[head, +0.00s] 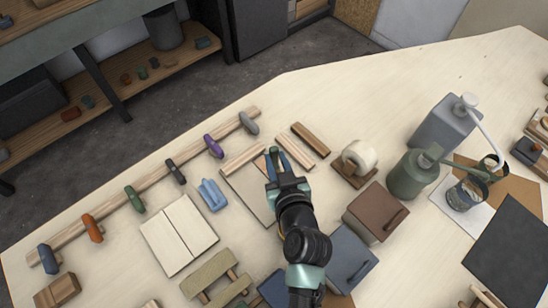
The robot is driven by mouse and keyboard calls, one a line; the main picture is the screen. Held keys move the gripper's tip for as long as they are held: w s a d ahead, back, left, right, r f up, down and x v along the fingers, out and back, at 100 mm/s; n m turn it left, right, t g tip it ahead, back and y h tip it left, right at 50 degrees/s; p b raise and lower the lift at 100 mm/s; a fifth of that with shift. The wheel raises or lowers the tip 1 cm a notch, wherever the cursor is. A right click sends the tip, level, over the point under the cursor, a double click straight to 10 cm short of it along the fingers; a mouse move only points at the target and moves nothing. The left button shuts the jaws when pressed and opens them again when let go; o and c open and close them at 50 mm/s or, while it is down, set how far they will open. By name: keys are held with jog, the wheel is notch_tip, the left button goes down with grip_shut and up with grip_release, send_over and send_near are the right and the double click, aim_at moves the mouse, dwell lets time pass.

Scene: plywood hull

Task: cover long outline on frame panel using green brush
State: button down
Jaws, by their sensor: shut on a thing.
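My gripper (279,158) is in the middle of the head view, reaching away over the bench. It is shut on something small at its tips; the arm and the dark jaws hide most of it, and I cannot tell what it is. A flat grey-beige panel (246,193) lies below and left of the jaws, partly hidden by the arm. I cannot tell whether it is the frame panel, and no outline is clear on it. A green handle-shaped piece (134,199) sits on the long wooden rail (153,178); I cannot tell whether it is a brush.
Blue, orange, dark, purple and grey pieces also sit along the rail. A pale two-part board (178,233) lies left; a blue piece (212,194) is close by.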

jog(key=shift+s+d, duration=0.45)
jog(key=shift+s, duration=0.25)
jog(key=shift+s+d+f+b, duration=0.1)
jog(key=shift+b, duration=0.2)
jog(key=shift+s+d+b, duration=0.4)
jog(key=shift+s+d, duration=0.1)
jog(key=shift+s, duration=0.2)
jog(key=shift+s, duration=0.1)
jog(key=shift+s+d+b, duration=0.35)
jog(key=shift+s+d, duration=0.15)
jog(key=shift+s, duration=0.15)
jog(key=shift+w, duration=0.1)
jog(key=shift+w+a+p, duration=0.2)
jog(key=shift+w+a, duration=0.45)
jog(key=shift+w, duration=0.2)
jog(key=shift+w+a+p, duration=0.2)
jog(key=shift+w+a, duration=0.4)
jog(key=shift+w, duration=0.2)
